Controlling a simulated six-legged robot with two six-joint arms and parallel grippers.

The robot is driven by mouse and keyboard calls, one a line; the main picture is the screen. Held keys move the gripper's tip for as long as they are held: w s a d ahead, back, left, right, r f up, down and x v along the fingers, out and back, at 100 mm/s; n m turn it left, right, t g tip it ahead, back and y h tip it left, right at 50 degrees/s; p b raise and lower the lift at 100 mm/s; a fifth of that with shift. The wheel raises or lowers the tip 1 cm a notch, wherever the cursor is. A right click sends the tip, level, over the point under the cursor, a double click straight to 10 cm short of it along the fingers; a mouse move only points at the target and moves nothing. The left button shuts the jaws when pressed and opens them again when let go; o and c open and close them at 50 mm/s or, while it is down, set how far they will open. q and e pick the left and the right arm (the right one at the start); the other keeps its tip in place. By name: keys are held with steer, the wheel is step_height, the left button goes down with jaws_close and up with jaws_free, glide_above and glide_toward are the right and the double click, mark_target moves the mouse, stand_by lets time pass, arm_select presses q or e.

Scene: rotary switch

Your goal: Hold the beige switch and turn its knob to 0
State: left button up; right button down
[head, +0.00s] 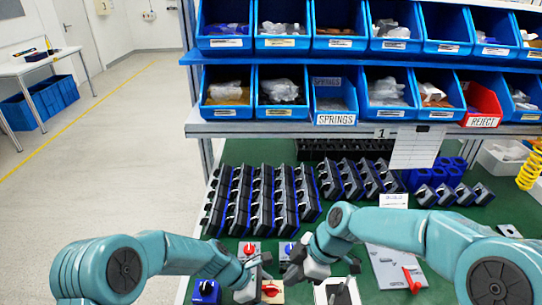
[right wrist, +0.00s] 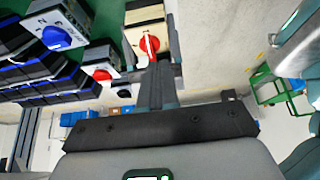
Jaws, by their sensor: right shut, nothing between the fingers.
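The beige switch (head: 271,298) stands at the front of the green table, with a red knob (head: 271,290) on top. In the right wrist view the beige switch (right wrist: 133,35) and its red knob (right wrist: 150,45) show at the top; the knob has a pale pointer mark, but I cannot read the scale. My left gripper (head: 262,271) is right at the switch; whether its fingers grip it is unclear. My right gripper (head: 292,271) is shut and empty, just right of the switch. In its wrist view the closed fingers (right wrist: 157,85) point towards the knob, apparently close to it.
Rows of dark-blue units (head: 262,200) fill the table behind. A panel with a red handle (head: 411,279) lies right. Blue bins (head: 285,85) hang above.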

mark_target(279, 291)
steer(key=shift+f, duration=3)
steer(key=shift+w+a, duration=0.3)
steer(key=shift+a, duration=0.25)
steer(key=shift+w+d, duration=0.15)
steer(key=shift+w, duration=0.3)
steer(key=shift+w, duration=0.55)
steer(key=shift+w, duration=0.15)
steer(key=shift+w+d+r, duration=0.1)
steer(key=shift+w+d, duration=0.05)
steer(key=shift+d, duration=0.1)
steer(key=shift+r, duration=2.95)
